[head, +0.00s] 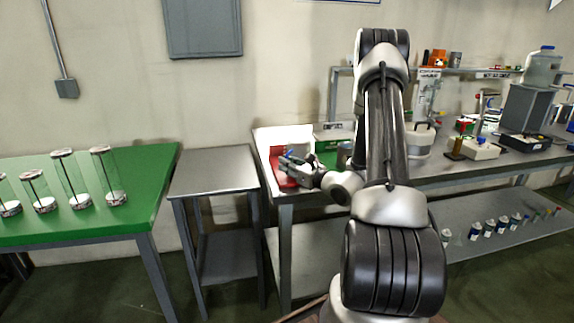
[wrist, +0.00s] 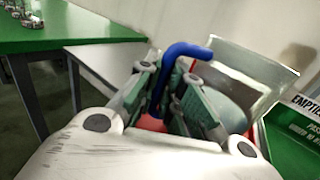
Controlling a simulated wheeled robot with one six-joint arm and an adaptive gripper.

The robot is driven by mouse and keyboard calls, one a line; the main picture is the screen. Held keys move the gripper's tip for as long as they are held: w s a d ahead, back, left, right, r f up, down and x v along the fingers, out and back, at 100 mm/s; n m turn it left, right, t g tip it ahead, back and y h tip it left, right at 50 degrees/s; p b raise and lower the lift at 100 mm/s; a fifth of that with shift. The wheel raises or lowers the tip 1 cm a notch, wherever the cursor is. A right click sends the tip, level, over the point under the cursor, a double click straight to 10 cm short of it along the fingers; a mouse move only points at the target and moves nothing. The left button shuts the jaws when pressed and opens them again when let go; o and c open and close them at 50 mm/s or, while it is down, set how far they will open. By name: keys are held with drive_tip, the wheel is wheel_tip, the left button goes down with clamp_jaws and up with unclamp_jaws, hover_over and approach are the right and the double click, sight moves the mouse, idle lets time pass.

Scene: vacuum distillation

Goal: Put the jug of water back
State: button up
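My gripper (head: 296,163) is at the left end of the long grey bench, over a red patch beside a white-walled tray. In the wrist view, a bent blue handle or tube (wrist: 187,50) rises between the two fingers of my gripper (wrist: 167,95), with a red part low between them. The fingers are apart, on either side of it; whether they press on it I cannot tell. A rounded grey-green body (wrist: 225,105) sits just right of the fingers, partly hidden. A clear jug with a blue cap (head: 543,67) stands on a grey box at the far right.
A small grey side table (head: 215,168) with a bare top stands left of the bench. A green table (head: 150,170) with several glass cylinders is farther left. The bench's right part holds instruments and bottles; several small bottles stand on its lower shelf (head: 310,245).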

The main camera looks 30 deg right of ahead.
drive_tip(key=o, duration=0.4)
drive_tip(key=shift+o, duration=0.2)
